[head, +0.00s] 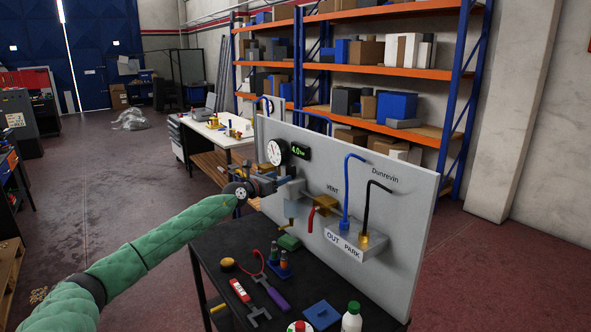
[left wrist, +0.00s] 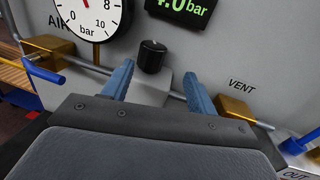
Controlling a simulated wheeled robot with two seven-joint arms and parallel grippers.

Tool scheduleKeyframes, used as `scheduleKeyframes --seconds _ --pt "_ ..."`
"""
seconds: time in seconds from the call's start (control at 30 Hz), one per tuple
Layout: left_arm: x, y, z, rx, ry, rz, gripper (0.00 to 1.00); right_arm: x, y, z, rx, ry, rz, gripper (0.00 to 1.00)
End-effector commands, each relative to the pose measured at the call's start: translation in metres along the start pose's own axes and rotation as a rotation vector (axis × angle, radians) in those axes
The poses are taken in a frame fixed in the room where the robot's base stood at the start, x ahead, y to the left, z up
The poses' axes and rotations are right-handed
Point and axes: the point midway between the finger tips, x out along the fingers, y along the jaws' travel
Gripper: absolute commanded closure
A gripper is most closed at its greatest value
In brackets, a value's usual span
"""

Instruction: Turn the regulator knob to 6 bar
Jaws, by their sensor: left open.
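The black regulator knob (left wrist: 152,57) stands out from the grey panel in the left wrist view, on a light block (left wrist: 150,88). A dial gauge (left wrist: 92,14) is left of it, and it also shows in the head view (head: 275,152). A display (left wrist: 182,8) above the knob reads 4.0 bar; it also shows in the head view (head: 300,150). My left gripper (left wrist: 158,78) is open, with its blue fingers to either side below the knob, apart from it. In the head view my left gripper (head: 283,184) hides the knob. My right gripper is not in view.
The upright panel (head: 400,220) carries a brass vent valve (head: 325,203), a red lever (head: 311,220), blue (head: 346,185) and black hoses, and an OUT/PARK block (head: 345,243). Below, the dark table (head: 222,246) holds several tools and bottles. Shelves (head: 360,70) stand behind.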

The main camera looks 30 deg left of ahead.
Motion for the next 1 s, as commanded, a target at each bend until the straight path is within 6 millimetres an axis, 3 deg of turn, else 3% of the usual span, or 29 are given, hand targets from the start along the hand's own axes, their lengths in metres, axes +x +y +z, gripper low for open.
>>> scheduleKeyframes --seconds 0.1,0.23,0.5,0.8,1.0 --pt "0.0 0.012 0.006 0.036 0.019 0.009 0.42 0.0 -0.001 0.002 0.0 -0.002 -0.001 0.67" --pt "0.007 0.013 0.008 0.041 0.021 0.009 0.42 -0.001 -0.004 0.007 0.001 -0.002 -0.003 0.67" --pt "0.038 0.012 0.008 0.036 0.019 0.009 0.42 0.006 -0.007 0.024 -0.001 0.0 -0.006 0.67" --pt "0.068 0.012 0.006 0.036 0.02 0.008 0.42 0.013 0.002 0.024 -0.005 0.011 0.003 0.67" --pt "0.076 0.013 0.005 0.038 0.02 0.009 0.42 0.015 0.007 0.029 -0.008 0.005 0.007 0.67"
